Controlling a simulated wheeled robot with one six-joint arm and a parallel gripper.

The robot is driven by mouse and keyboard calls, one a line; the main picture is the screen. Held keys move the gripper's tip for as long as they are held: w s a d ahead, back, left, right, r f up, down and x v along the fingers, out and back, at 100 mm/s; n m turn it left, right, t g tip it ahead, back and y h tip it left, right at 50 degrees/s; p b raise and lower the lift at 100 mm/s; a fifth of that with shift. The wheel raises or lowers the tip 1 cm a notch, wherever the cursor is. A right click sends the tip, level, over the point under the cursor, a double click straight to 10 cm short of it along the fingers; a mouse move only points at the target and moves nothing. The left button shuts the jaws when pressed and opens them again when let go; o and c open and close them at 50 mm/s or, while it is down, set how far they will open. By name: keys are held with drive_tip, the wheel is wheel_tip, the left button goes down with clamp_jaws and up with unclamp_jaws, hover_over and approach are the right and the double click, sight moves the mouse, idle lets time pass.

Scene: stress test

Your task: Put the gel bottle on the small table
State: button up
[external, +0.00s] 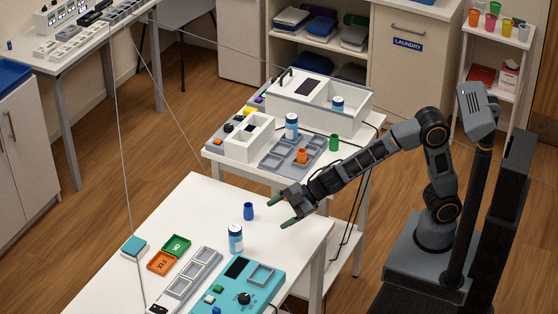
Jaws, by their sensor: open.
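My gripper (284,211) is open and empty, above the right side of the near white table (203,200). A white and blue bottle (235,238) stands upright on this table, left of and below my gripper in the picture. A similar bottle (291,127) stands on the grey tray of the smaller white table (224,167) behind. A third bottle-like item (337,103) is in the white box there. I cannot read the labels, so I cannot tell which is the gel bottle.
A blue cup (248,210) stands between my gripper and the near bottle. A teal device (237,287), green and orange trays (175,246) and a grey rack (188,278) fill the near table's front. Orange (301,156) and green (334,141) cups stand on the farther table.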

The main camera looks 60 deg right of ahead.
wheel_tip(320, 180, up, 4)
drive_tip(key=w+m+t+y, duration=0.1)
drive_tip(key=m, duration=0.5)
approach(238, 227)
drive_tip(key=shift+m+t+y, duration=0.4)
drive_tip(key=shift+f+p+x, duration=0.2)
drive_tip(key=shift+p+x, duration=0.05)
drive_tip(key=shift+x, duration=1.6)
drive_tip(key=shift+f+p+x, duration=0.15)
drive_tip(key=shift+p+x, duration=0.05)
drive_tip(key=shift+x, duration=1.65)
drive_tip(key=shift+f+p+x, duration=0.2)
drive_tip(key=shift+p+x, duration=0.05)
drive_tip(key=shift+x, duration=1.6)
drive_tip(key=shift+s+d, duration=0.1)
drive_tip(key=shift+s, duration=0.05)
drive_tip(key=c, duration=1.1)
drive_tip(key=shift+r, duration=0.1)
